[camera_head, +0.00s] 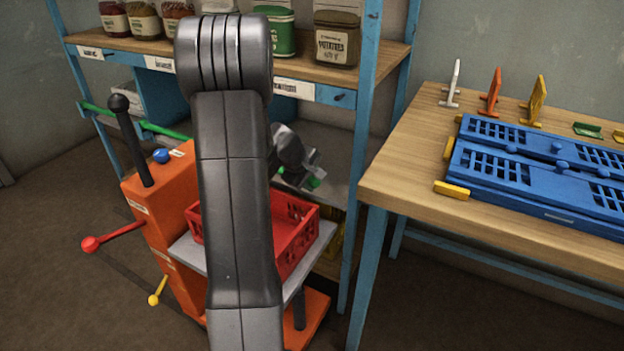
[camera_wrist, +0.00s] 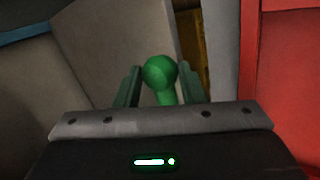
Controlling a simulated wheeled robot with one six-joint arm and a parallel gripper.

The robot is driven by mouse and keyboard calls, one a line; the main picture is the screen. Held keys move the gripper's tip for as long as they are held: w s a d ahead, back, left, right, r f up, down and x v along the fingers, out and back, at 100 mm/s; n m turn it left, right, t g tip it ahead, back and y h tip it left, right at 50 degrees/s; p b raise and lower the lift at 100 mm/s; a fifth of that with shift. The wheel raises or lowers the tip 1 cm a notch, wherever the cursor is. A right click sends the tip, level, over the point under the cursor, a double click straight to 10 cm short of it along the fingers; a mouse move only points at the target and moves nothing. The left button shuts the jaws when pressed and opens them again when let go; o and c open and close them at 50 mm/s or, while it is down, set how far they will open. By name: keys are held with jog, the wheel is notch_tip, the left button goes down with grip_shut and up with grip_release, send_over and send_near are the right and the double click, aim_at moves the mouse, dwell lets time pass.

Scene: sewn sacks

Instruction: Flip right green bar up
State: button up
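A green bar (camera_head: 165,132) runs along the front of the blue shelf at the left and passes out of sight behind my arm. Another bit of green (camera_head: 316,183) shows beside my gripper (camera_head: 306,176), right of the arm. My arm hides most of what lies between, so I cannot tell how the two join. In the wrist view, a round green knob (camera_wrist: 160,72) on a short stem stands between the two fingers of my gripper (camera_wrist: 161,88). The fingers are apart, with a gap on each side of the knob.
An orange machine (camera_head: 160,205) with black, red and yellow levers stands close below the shelf. A red crate (camera_head: 296,235) sits on its grey plate under the gripper. A wooden table (camera_head: 405,185) with blue panels (camera_head: 480,182) is at the right. Jars and tins fill the upper shelf.

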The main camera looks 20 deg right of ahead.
grip_shut()
jog(key=shift+r+p, duration=0.4)
jog(key=shift+r, duration=0.1)
jog(key=w+a+r+n+g+h+p, duration=0.1)
jog(key=w+a+r+g+h+p, duration=0.1)
jog(key=r+p, duration=0.5)
jog(key=w+a+r+n+g+h+p, duration=0.1)
jog(key=w+a+r+g+h+p, duration=0.1)
jog(key=r+p, duration=0.5)
jog(key=shift+w+a+r+g+h, duration=0.3)
jog(key=shift+w+a+r+h, duration=0.4)
jog(key=shift+r, duration=1.15)
jog(key=shift+w+d, duration=0.15)
